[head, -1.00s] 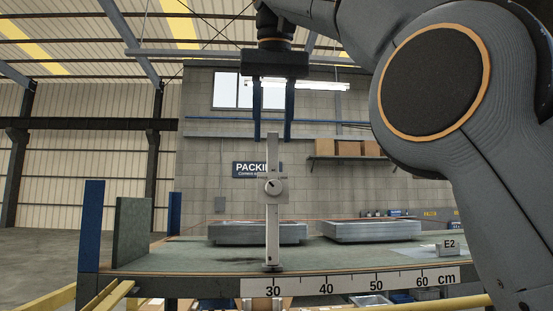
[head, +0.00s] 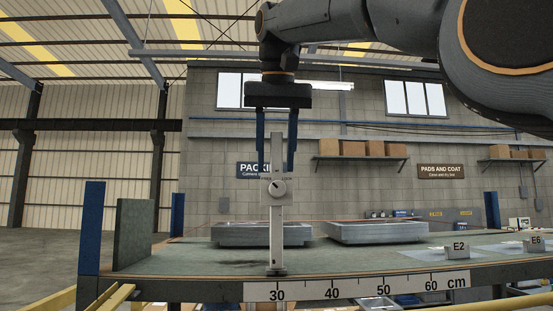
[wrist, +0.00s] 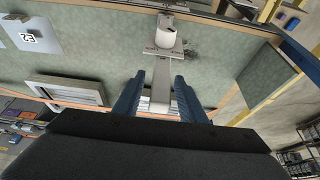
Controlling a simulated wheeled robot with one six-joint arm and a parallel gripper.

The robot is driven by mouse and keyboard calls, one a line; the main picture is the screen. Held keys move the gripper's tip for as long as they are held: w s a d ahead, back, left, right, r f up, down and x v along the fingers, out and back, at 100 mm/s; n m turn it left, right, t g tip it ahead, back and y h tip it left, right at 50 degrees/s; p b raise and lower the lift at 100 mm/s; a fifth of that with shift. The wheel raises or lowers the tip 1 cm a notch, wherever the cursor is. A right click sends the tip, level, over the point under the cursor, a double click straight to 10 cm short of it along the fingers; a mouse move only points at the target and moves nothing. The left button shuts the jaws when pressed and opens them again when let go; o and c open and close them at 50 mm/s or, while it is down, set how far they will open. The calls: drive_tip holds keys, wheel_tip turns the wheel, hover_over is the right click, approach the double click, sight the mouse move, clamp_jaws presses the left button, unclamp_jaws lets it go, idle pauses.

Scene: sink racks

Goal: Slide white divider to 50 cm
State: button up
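The white divider (head: 277,222) is an upright pale post with a round knob (head: 277,188) on a plate partway up. Its foot stands at the bench's front edge, at about the 30 mark of the cm scale (head: 357,288). My gripper (head: 276,168) is open and points down, with one blue finger on each side of the post's upper part, above the knob. The wrist view also shows the post (wrist: 161,75) between the two fingers (wrist: 158,98), with gaps visible. Whether either finger touches it cannot be told.
Two grey trays (head: 262,235) (head: 375,232) lie on the bench behind the divider. Labelled blocks E2 (head: 458,248) and E6 (head: 535,243) sit to the right. A green upright panel (head: 135,233) and blue post (head: 94,228) stand at the left end. The front edge right of the divider looks clear.

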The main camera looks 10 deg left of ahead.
drive_tip(key=shift+w+f, duration=0.1)
drive_tip(key=shift+f, duration=0.25)
clamp_jaws()
